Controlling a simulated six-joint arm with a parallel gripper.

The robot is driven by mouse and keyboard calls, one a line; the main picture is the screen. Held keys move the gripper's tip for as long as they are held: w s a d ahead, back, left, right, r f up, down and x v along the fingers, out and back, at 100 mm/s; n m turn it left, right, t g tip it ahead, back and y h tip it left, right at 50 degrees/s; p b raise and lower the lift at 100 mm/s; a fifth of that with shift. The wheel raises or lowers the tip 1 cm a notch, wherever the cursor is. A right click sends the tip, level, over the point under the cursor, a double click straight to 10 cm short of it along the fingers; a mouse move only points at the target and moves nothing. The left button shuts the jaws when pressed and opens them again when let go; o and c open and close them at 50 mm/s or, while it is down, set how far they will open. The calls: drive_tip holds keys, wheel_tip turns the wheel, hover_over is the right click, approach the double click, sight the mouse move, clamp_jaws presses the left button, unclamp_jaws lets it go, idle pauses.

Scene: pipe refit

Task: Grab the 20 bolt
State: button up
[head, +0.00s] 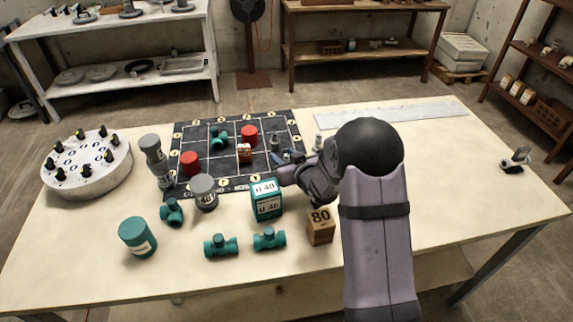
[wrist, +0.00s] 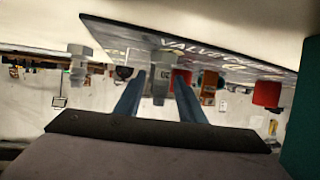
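A grey bolt stands on the black mat; in the head view this bolt (head: 275,143) is just beyond my gripper (head: 281,157). In the wrist view the bolt (wrist: 159,86) appears upside down between the two blue fingers of my gripper (wrist: 158,92). The fingers are apart, with visible gaps on both sides of the bolt. A second grey bolt (head: 318,141) stands off the mat to the right; it also shows at the left of the wrist view (wrist: 78,62).
The black mat (head: 185,138) holds red cylinders (head: 249,133), a small orange-brown block (head: 244,152) and a teal fitting (head: 219,138). A teal box (head: 266,199) and a brown block marked 80 (head: 320,226) stand in front. The table's right side is mostly clear.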

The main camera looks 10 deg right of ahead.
drive_tip(key=shift+x, duration=0.8)
clamp_jaws()
wheel_tip(320, 180, up, 10)
